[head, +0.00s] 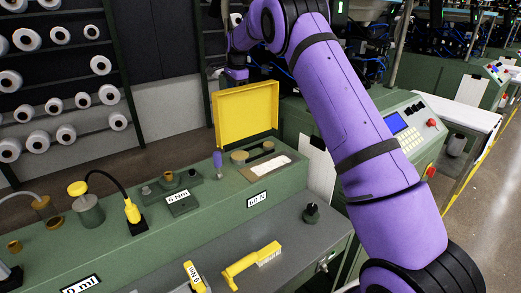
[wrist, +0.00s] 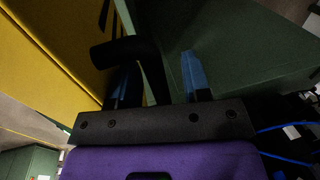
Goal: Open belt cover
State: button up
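The yellow belt cover (head: 246,114) stands upright, hinged at the back of a compartment in the green bench. The compartment (head: 262,160) below it is exposed. In the wrist view the cover's yellow face (wrist: 45,50) fills the left, with a black bar handle (wrist: 115,50) beside it. My gripper (wrist: 158,80) has its two blue fingers apart, with part of the handle between them. A gap shows between the handle and the right finger. Whether the left finger touches the handle is unclear. In the head view my wrist is behind the cover's top left; the fingertips are hidden.
A green machine with a control panel (head: 405,130) stands right of the cover. Yellow-handled tools (head: 252,262) lie on the grey bench front. A rack of white yarn cones (head: 60,90) is at the left. A green surface (wrist: 245,50) is close right of my fingers.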

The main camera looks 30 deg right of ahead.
jog(key=shift+r, duration=0.1)
jog(key=shift+s+d+r, duration=0.1)
jog(key=shift+s+r, duration=0.1)
jog(key=shift+r, duration=0.75)
jog(key=shift+s+r, duration=0.2)
jog(key=shift+r, duration=0.75)
jog(key=shift+s+d+r, duration=0.1)
jog(key=shift+s+r, duration=0.1)
jog(key=shift+r, duration=0.75)
jog(key=s+a+r+n+t, duration=0.1)
jog(key=s+r+n, duration=0.1)
jog(key=s+r, duration=0.5)
jog(key=s+r+n, duration=0.3)
jog(key=s, duration=0.8)
jog(key=s+a+r+n+t, duration=0.1)
jog(key=s+r+n, duration=0.1)
jog(key=s+r, duration=0.5)
jog(key=s+f+n, duration=0.3)
jog(key=s, duration=0.8)
jog(key=s+a+f+n, duration=0.1)
jog(key=s+f+n, duration=0.2)
jog(key=s, duration=0.8)
jog(key=s+f+n+t, duration=0.1)
jog(key=s+f, duration=0.3)
jog(key=s, duration=0.7)
jog(key=shift+s+a+f+n, duration=0.25)
jog(key=shift+s+a+n, duration=0.1)
jog(key=shift+n, duration=0.55)
